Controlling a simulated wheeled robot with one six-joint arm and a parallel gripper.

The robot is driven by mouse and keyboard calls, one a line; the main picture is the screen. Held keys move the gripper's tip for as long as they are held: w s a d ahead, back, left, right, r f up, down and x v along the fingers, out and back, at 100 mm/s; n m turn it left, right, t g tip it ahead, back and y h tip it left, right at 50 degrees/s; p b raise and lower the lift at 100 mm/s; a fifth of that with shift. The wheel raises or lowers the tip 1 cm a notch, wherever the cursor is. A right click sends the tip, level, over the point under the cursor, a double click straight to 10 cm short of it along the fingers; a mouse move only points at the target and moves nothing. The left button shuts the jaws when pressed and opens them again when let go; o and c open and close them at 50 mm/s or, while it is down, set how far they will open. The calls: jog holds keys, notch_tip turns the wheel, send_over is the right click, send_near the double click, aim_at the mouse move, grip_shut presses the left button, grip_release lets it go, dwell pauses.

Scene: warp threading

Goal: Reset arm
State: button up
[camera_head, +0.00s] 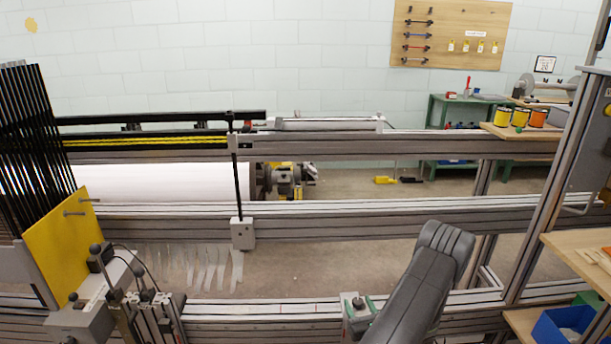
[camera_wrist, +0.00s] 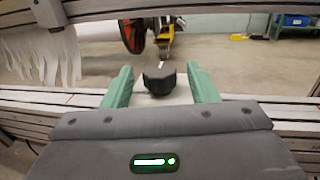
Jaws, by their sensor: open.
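My arm rises from the bottom of the head view, right of the middle, over the front aluminium rail (camera_head: 260,308). In the wrist view my gripper (camera_wrist: 163,82) is open, with two green fingers spread apart. A small dark block-like object (camera_wrist: 159,80) shows between the fingers in the picture. I cannot tell how far off it is. The fingers do not visibly hold anything.
The loom's long middle rail (camera_head: 330,220) crosses behind my arm. A yellow plate (camera_head: 62,240) and dark upright bars stand at the left. White strips (camera_head: 205,268) hang below the rail. A blue bin (camera_head: 563,325) and wooden shelves are at the right.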

jog(key=shift+x, duration=0.75)
jog(key=shift+y, duration=0.3)
jog(key=shift+s, duration=0.1)
